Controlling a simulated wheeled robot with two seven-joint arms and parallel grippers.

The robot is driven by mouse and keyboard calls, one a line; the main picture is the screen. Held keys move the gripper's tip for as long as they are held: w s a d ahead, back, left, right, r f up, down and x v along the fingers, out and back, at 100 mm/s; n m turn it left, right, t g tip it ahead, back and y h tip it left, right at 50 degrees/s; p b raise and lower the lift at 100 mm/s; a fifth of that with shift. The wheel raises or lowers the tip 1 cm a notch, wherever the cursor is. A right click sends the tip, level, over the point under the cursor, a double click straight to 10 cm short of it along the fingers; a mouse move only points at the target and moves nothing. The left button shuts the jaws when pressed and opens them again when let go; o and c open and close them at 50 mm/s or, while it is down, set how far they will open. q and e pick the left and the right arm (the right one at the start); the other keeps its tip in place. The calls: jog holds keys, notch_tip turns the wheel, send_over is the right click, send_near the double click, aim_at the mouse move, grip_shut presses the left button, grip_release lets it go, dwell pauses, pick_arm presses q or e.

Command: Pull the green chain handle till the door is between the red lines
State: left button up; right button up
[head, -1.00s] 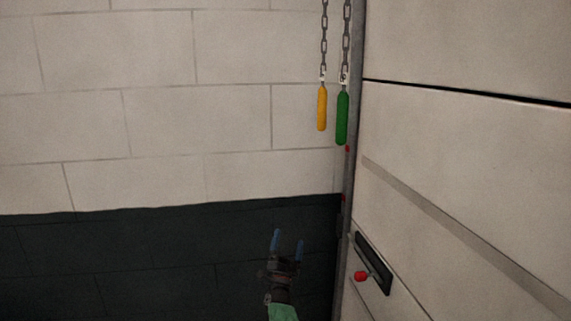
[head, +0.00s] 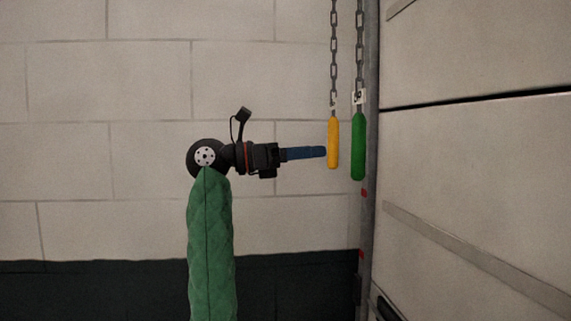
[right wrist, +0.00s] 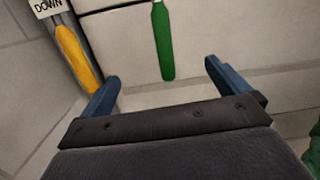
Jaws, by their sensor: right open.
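The green chain handle (head: 358,146) hangs upright on its chain beside the door's edge. The yellow handle (head: 333,140) hangs just left of it on its own chain. My right gripper (head: 325,152) points right, with its blue fingertips at the yellow handle in the head view. In the right wrist view the gripper (right wrist: 163,90) is open and empty. The green handle (right wrist: 165,45) shows ahead between its fingers, and the yellow handle (right wrist: 77,58) is outside the left finger. The panelled door (head: 470,170) is at the right. Red marks (head: 363,192) show on its side rail. My left gripper is out of view.
A white label reading DOWN (right wrist: 47,6) is above the yellow handle. The block wall (head: 110,110) is behind, with a dark band (head: 100,285) below. The area left of the handles is clear except for my arm.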

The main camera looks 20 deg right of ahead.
jog(key=s, duration=0.1)
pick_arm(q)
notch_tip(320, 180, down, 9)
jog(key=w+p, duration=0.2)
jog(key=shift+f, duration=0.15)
pick_arm(e)
send_over(354, 180)
jog(key=shift+w+d+r+t+y, duration=0.25)
jog(key=shift+w+d+t+y, duration=0.05)
jog(key=shift+w+y, duration=0.1)
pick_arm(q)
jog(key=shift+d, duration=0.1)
pick_arm(e)
grip_shut()
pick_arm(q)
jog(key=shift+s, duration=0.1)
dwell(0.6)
